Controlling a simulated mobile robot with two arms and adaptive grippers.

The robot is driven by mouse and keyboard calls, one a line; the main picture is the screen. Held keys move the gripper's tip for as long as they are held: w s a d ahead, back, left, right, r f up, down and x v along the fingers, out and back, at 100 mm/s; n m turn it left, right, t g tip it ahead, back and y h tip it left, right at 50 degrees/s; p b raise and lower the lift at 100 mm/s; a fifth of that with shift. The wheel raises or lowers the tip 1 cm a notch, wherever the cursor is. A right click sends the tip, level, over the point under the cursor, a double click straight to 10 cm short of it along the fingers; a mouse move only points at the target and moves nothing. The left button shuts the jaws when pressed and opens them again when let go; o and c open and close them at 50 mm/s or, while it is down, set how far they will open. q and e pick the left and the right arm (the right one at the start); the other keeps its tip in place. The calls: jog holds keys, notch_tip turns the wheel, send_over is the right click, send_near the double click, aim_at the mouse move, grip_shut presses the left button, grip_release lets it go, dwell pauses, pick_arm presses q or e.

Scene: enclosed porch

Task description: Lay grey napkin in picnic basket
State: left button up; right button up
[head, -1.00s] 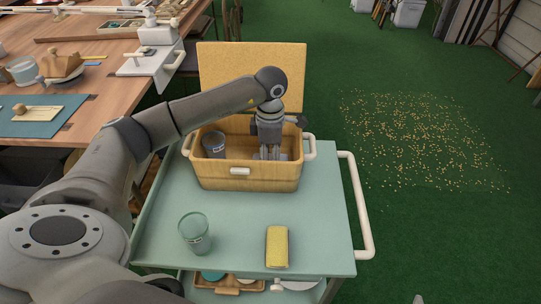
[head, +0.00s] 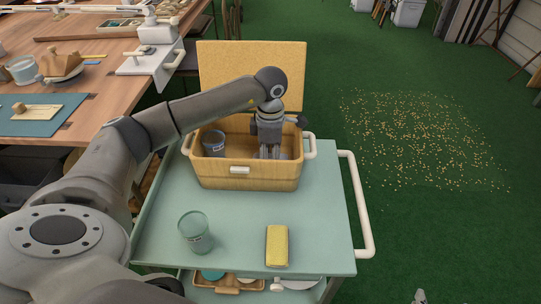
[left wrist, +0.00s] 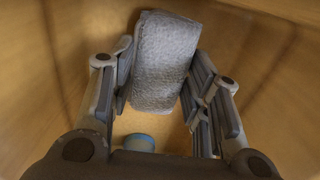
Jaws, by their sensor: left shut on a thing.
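The picnic basket (head: 248,183) stands open on the cart, its lid (head: 252,75) raised at the back. My left gripper (head: 269,154) reaches down into its right half. In the left wrist view, my left gripper (left wrist: 160,95) is shut on the grey napkin (left wrist: 165,60), a folded, textured cloth between its fingers. The napkin is inside the basket walls, near the floor; whether it touches the floor I cannot tell. In the head view the gripper and front wall hide most of it.
A grey cup (head: 213,143) stands in the basket's left half. A glass (head: 195,232) and a yellow block (head: 277,246) stand on the pale green cart top (head: 235,215). A wooden table (head: 95,70) is at left. The cart top between basket and glass is clear.

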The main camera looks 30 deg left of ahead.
pick_arm(q)
jog(key=shift+f, duration=0.45)
pick_arm(e)
jog(key=shift+w+a+r+t, duration=0.2)
jog(key=shift+w+r+t, duration=0.15)
jog(key=shift+w+r, duration=0.1)
jog(key=shift+w+a+r+t, duration=0.2)
jog(key=shift+w+r+t, duration=0.15)
jog(key=shift+r, duration=0.1)
dwell(0.3)
pick_arm(q)
jog(key=o, duration=0.9)
jog(key=shift+o, duration=0.2)
jog(key=o, duration=0.6)
jog(key=shift+o, duration=0.2)
pick_arm(e)
jog(key=shift+r, duration=0.1)
